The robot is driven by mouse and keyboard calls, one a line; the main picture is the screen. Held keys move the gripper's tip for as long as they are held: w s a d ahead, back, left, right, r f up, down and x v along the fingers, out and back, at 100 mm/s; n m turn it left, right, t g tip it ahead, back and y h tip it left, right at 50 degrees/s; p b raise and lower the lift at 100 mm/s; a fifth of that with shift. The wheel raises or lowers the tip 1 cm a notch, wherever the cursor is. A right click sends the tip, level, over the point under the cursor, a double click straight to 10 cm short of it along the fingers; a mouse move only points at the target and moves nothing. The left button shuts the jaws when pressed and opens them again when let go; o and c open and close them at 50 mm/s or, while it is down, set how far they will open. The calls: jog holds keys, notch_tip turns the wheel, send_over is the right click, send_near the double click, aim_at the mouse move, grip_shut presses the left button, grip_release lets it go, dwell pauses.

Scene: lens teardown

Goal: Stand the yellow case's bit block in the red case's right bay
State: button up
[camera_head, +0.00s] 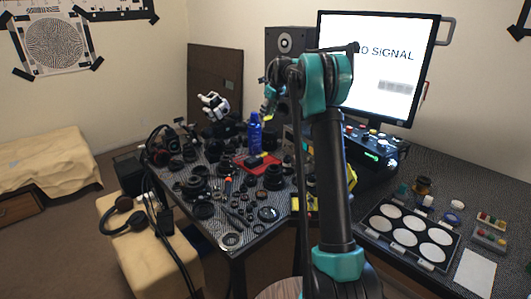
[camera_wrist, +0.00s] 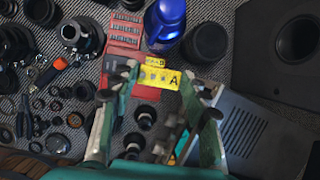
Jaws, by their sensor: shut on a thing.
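My gripper (camera_head: 268,112) is raised over the cluttered table, and its two fingers (camera_wrist: 163,86) show in the wrist view. The yellow case (camera_head: 311,200) is mostly behind my arm.
A blue bottle (camera_wrist: 166,20) stands close beside the red case, with a black cylinder (camera_wrist: 204,43) to its right. Lens parts and rings (camera_wrist: 82,36) crowd the left. A palette of white discs (camera_head: 409,232) lies on the right.

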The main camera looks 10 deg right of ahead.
notch_tip(320, 180, down, 19)
jog(key=shift+f, duration=0.15)
dwell(0.4)
jog(key=shift+f, duration=0.6)
jog(key=o, duration=1)
